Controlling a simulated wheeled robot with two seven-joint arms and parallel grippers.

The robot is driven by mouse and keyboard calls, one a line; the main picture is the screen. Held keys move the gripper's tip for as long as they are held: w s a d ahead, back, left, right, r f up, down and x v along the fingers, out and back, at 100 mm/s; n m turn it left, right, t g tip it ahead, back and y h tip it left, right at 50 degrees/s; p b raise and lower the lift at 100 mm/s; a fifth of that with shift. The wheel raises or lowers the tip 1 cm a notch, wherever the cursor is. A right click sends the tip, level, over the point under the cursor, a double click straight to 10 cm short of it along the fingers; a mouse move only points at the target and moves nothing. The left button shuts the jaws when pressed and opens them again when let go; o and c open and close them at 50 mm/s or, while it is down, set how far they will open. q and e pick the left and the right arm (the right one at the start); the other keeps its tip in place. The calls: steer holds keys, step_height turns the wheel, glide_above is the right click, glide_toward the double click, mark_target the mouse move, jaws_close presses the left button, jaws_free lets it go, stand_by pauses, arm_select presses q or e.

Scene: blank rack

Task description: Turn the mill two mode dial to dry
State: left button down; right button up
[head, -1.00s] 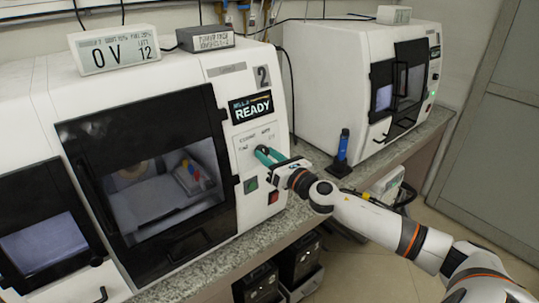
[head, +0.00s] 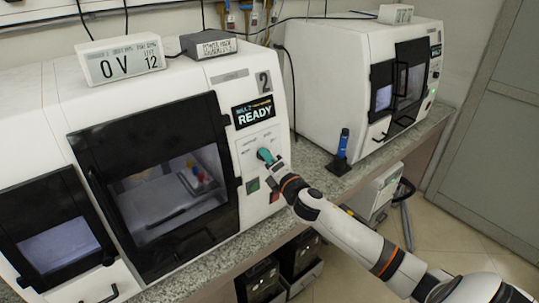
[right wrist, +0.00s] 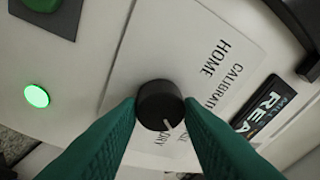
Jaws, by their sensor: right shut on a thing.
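Mill two (head: 213,85) is the white machine marked 2, with a lit READY screen (head: 253,112). Its mode dial (right wrist: 160,98) is a round black knob on a white label plate, with a white pointer line. In the right wrist view the line points down and slightly right, toward the partly covered labels near DRY (right wrist: 152,137). HOME and CALIBRATE labels show above and right of the knob. My right gripper (right wrist: 160,112) is shut on the dial, one teal finger on each side. In the head view the right gripper (head: 266,156) covers the dial. My left gripper is out of view.
A green button (head: 253,185) and a red one (head: 275,197) sit below the dial; a lit green button (right wrist: 37,96) shows in the wrist view. A blue tool on a stand (head: 342,147) is on the counter to the right, before a second white machine (head: 350,60).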

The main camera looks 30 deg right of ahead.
steer(key=shift+r+m+g+h+p, duration=0.1)
steer(key=shift+m+g+h+p, duration=0.2)
steer(key=shift+m+p, duration=0.7)
steer(key=shift+r+m+g+h+p, duration=0.1)
steer(key=shift+m+g+h+p, duration=0.2)
steer(key=shift+m, duration=1.2)
steer(key=o, duration=1)
steer(key=shift+f, duration=0.1)
steer(key=shift+c, duration=0.2)
steer(key=s+a+b, duration=0.1)
steer(key=s+b, duration=0.1)
steer(key=s, duration=1)
steer(key=shift+a+r, duration=0.35)
steer(key=shift+a, duration=0.05)
steer(key=shift+w, duration=0.1)
